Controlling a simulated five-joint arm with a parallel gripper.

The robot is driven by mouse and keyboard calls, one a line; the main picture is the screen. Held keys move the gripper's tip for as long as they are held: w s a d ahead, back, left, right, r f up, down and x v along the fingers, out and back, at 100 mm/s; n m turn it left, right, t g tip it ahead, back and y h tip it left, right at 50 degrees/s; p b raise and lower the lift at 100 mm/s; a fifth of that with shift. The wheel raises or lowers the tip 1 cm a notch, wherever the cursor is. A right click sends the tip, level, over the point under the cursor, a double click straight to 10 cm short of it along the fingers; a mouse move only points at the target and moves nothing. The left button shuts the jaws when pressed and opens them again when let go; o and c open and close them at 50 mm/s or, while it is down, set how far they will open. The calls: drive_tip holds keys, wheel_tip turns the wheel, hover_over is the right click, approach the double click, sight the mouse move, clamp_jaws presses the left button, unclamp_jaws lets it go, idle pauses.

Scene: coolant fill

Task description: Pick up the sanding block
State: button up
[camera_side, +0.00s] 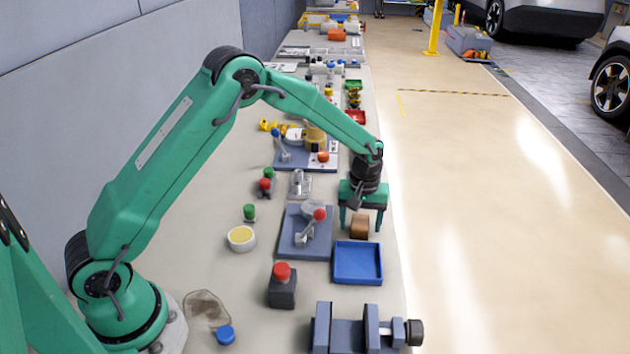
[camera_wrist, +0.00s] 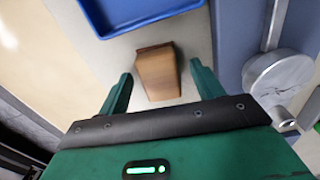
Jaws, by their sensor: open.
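The sanding block (camera_side: 359,226) is a small brown block on the bench, just behind the blue tray. In the wrist view the sanding block (camera_wrist: 158,72) lies between and beyond the two green fingers, with a gap on each side. My gripper (camera_side: 361,219) is green and open, above the block in the side view. In the wrist view my gripper (camera_wrist: 160,82) has its fingers spread and nothing between them is gripped. The side view does not clearly show how far the fingertips are above the bench.
A blue tray (camera_side: 358,263) sits close in front of the block. A grey-blue plate with a red-knobbed lever (camera_side: 306,235) is to the left. A vise (camera_side: 365,332) and a red-button box (camera_side: 282,285) stand nearer. The bench's right edge is close to the block.

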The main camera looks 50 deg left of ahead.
sight(361, 221)
drive_tip(key=shift+f, duration=0.2)
drive_tip(key=shift+c, duration=0.5)
drive_tip(key=c, duration=1)
drive_tip(key=shift+r, duration=0.1)
drive_tip(key=shift+r, duration=0.45)
wheel_tip(361, 221, up, 3)
drive_tip(key=shift+r, duration=0.2)
drive_tip(key=s+d+r, duration=0.2)
drive_tip(key=d, duration=0.1)
drive_tip(key=s+d+r, duration=0.2)
drive_tip(key=d, duration=0.1)
drive_tip(key=s+d+r, duration=0.2)
drive_tip(key=s+d, duration=0.1)
drive_tip(key=shift+d+r, duration=0.2)
drive_tip(key=shift+r, duration=0.05)
